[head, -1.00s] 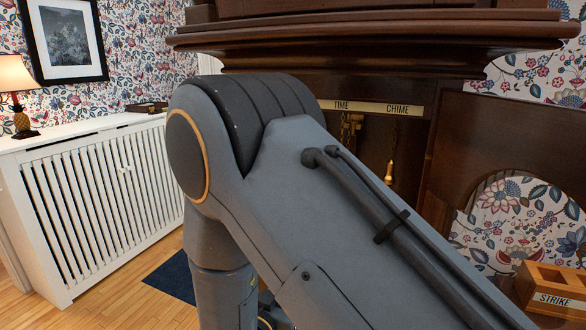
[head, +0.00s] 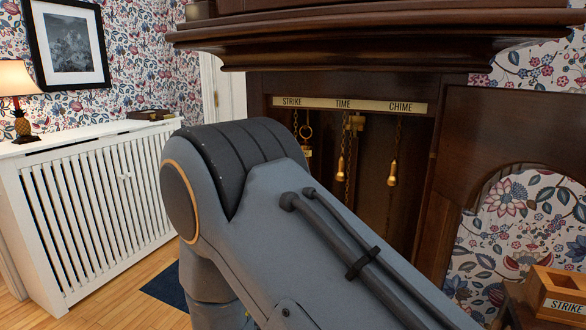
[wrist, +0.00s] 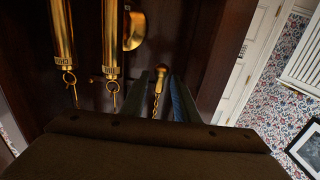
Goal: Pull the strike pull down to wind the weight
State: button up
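The clock's label strip (head: 370,107) reads STRIKE, TIME and CHIME above the dark case opening. My gripper is hidden in that view. In the wrist view, my gripper (wrist: 160,92) has its two fingers apart, with a brass pull (wrist: 158,83) and its chain between them. I see no clear contact. The pull appears to be the strike pull.
Brass weights with hooks (wrist: 62,35) (wrist: 110,40) hang beside the fingers in the wrist view, with a brass disc (wrist: 134,30) beyond. The case's side wall (wrist: 226,60) is close. A STRIKE-labelled wooden box (head: 560,295) stands at right, and a white radiator cover (head: 95,200) at left.

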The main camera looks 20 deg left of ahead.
jog(key=shift+o, duration=0.3)
jog(key=shift+r, duration=0.1)
jog(key=s+a+p, duration=0.1)
jog(key=s+p, duration=0.4)
jog(key=s, duration=0.7)
dwell(0.3)
